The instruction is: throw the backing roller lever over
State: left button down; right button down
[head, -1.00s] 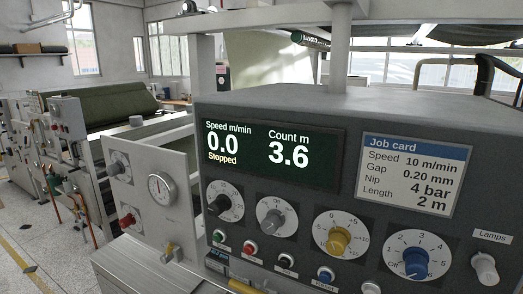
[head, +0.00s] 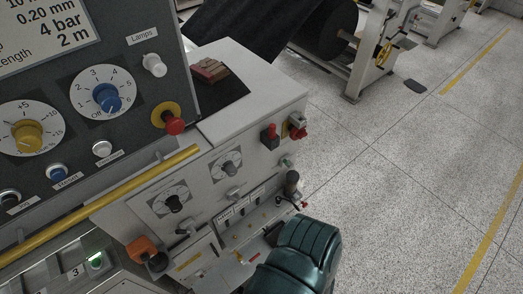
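No label in the head view marks the backing roller lever, so I cannot tell which control it is. On the pale machine side panel (head: 210,170), a red-handled lever (head: 269,136) stands near the upper right. A dark knobbed handle (head: 292,183) sits at the panel's lower right. An orange handle (head: 143,249) is at the lower left. Neither of my grippers can be made out.
The control console (head: 130,30) fills the upper left, with a red stop button (head: 174,125). A yellow bar (head: 100,205) crosses in front. A dark teal ribbed body (head: 305,250) hides the panel's lower edge.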

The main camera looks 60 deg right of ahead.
aim_at(289, 165)
jog(key=z, duration=2.3)
jog(key=i+l+z, duration=0.2)
